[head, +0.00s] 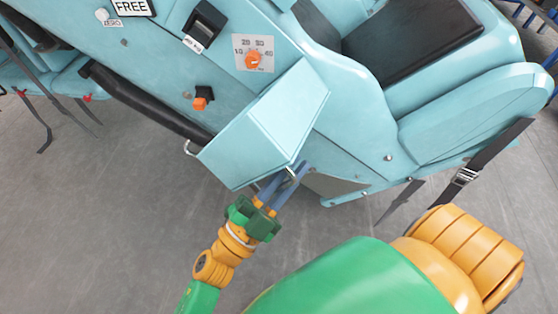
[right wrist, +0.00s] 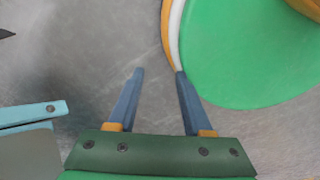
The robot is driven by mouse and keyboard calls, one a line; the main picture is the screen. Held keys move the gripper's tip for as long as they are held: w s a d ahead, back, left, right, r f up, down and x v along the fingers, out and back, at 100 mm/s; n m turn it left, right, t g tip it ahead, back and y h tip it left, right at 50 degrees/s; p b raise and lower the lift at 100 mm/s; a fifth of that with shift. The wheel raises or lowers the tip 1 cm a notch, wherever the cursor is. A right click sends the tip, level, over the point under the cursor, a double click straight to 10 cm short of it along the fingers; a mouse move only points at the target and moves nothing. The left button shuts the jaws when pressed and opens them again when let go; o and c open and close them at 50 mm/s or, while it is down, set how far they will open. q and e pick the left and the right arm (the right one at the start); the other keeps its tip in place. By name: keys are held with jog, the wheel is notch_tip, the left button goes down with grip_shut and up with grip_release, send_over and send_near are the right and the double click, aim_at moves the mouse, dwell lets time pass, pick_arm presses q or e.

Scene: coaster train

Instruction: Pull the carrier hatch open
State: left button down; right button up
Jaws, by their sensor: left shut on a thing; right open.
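The carrier hatch (head: 262,122) is a light blue, box-like panel on the side of the light blue carrier (head: 140,62) in the head view. It stands out from the carrier side at an angle. My left gripper (head: 296,172) is at its lower right corner, with its blue fingers shut on a small metal handle (head: 290,173) there. The fingers partly hide the handle. My right gripper (right wrist: 159,75) shows only in the right wrist view. It is open and empty, with bare floor between and beyond its fingers.
A dial with an orange knob (head: 253,61) and an orange-tipped switch (head: 201,98) sit near the hatch. A black seat (head: 410,40) is at upper right. A strap with a buckle (head: 466,176) hangs at right. Grey floor (head: 90,220) is clear at left.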

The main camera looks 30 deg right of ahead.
pick_arm(q)
jog(key=shift+s+d+f+b, duration=0.3)
jog(key=shift+d+f+b, duration=0.55)
jog(key=shift+d+b, duration=0.05)
pick_arm(e)
jog(key=shift+w+d+f, duration=0.3)
jog(key=shift+d+f, duration=0.05)
jog(key=shift+f, duration=0.2)
jog(key=shift+w+d+f, duration=0.3)
jog(key=shift+d+f, duration=0.05)
jog(key=shift+f, duration=0.2)
jog(key=shift+w, duration=0.15)
